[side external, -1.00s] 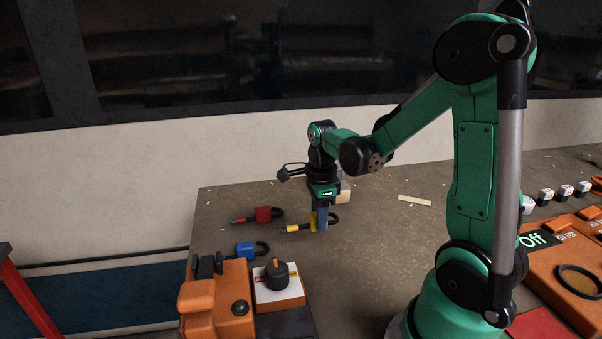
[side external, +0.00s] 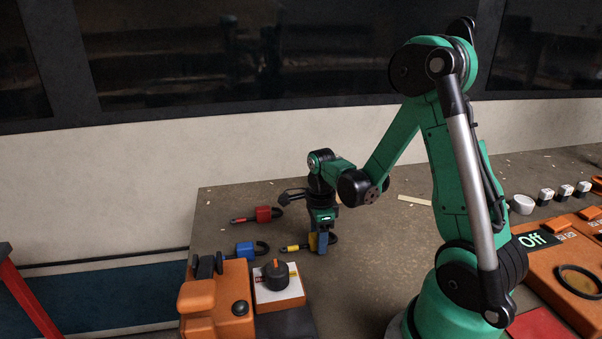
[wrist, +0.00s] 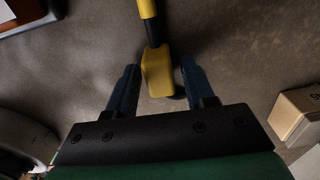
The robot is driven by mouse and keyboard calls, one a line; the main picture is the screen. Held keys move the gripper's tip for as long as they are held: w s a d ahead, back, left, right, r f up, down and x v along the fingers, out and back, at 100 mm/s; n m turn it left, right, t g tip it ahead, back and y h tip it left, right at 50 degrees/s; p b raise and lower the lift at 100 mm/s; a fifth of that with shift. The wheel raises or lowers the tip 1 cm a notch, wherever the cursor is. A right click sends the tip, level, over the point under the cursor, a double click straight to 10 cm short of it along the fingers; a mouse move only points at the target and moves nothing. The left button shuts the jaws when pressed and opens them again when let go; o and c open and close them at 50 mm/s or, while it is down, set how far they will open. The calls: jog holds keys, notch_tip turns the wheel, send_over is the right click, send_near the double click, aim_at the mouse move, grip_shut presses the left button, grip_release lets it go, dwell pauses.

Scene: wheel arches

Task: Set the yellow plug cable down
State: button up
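In the wrist view, the yellow plug (wrist: 156,74) sits between my two blue fingers with a gap showing on each side. My gripper (side external: 321,246) is low at the table, around the plug, and open. Its fingers hide part of the plug in the side view.
A red plug cable (side external: 264,214) lies behind and to the left. A blue plug cable (side external: 244,249) lies just left of the yellow one. An orange unit with a black knob (side external: 276,274) stands in front.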

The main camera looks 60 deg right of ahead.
jog(key=shift+o, duration=0.2)
notch_tip(320, 180, up, 12)
jog(key=a+n+t, duration=0.2)
jog(key=a+n, duration=0.2)
jog(key=n, duration=0.5)
jog(key=a+n+t, duration=0.2)
jog(key=a+n, duration=0.3)
jog(key=n, duration=0.4)
jog(key=a+r+n+t, duration=0.1)
jog(key=a+n+t, duration=0.2)
jog(key=n, duration=0.6)
jog(key=shift+w+a+r, duration=0.1)
jog(key=shift+a, duration=0.6)
